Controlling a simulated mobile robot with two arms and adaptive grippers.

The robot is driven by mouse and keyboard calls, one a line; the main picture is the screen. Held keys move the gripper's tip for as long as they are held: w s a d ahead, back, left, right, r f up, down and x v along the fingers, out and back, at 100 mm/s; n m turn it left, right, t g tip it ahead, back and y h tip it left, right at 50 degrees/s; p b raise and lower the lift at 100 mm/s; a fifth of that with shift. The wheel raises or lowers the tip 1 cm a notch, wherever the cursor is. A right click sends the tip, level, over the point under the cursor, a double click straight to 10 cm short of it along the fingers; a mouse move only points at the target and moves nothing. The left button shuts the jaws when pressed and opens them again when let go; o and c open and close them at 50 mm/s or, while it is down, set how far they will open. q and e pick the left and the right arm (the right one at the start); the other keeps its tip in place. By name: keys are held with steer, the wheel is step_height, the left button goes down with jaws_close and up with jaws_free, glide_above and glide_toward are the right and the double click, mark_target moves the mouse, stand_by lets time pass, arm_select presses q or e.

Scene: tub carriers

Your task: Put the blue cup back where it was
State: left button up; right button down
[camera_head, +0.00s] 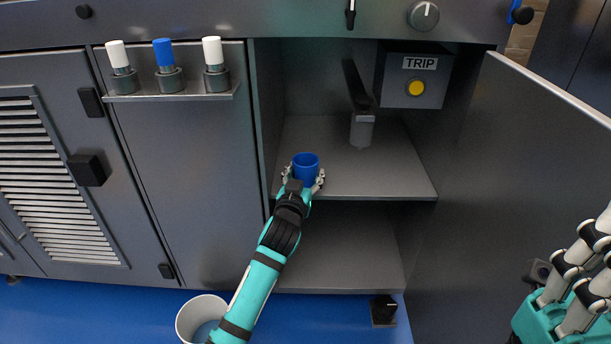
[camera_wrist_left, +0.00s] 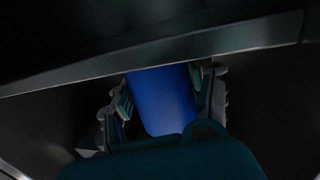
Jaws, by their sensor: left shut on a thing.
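The blue cup (camera_head: 306,166) is at the front left of the open cabinet's upper shelf (camera_head: 360,185). It looks upright. My left gripper (camera_head: 304,180) is shut on the cup, with a finger on each side of it. In the left wrist view the cup (camera_wrist_left: 162,100) fills the space between the fingers of my left gripper (camera_wrist_left: 165,105). Whether the cup's base touches the shelf cannot be told.
A grey lever (camera_head: 361,128) stands further back on the shelf, beside a TRIP box (camera_head: 414,80) with a yellow button. The open door (camera_head: 520,170) bounds the right side. A white bucket (camera_head: 203,312) stands on the blue floor. The shelf's front right is clear.

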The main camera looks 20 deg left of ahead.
arm_select(q)
steer(key=o, duration=1.2)
steer(key=shift+o, duration=0.2)
